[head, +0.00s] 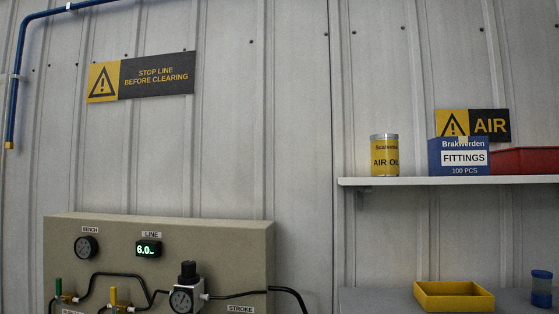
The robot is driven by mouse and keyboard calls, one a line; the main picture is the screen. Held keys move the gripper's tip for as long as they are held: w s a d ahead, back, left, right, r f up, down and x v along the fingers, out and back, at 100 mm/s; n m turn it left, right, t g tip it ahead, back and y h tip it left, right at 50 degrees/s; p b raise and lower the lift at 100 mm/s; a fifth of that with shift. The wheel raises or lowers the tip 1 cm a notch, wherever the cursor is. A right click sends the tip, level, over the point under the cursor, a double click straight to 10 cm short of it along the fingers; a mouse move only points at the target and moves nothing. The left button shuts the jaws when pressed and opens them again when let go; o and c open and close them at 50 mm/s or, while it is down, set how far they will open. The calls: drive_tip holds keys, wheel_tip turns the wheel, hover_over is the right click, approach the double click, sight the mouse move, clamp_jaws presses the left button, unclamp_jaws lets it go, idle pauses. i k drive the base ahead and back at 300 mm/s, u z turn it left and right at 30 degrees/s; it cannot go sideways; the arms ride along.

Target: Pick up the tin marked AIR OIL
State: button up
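The tin marked AIR OIL (385,160) is a small upright cylinder with a yellow label and a pale metallic top. It stands near the left end of the white wall shelf (370,182), on the right side of the head view. A blue and white FITTINGS box (459,157) stands to its right, with a gap between them. My gripper is not in view, and nothing is seen touching the tin.
A red bin (527,160) sits right of the box on the shelf. Below are a yellow tray (453,297) and a blue-capped container (541,289) on a grey surface (380,299). A beige panel (225,250) with gauges and hoses stands lower left. Wall above the tin is clear.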

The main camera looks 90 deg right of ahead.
sight(384, 148)
drive_tip(key=i, duration=1.05)
drive_tip(key=z, duration=3.9)
drive_tip(key=i, duration=0.5)
drive_tip(key=z, duration=0.15)
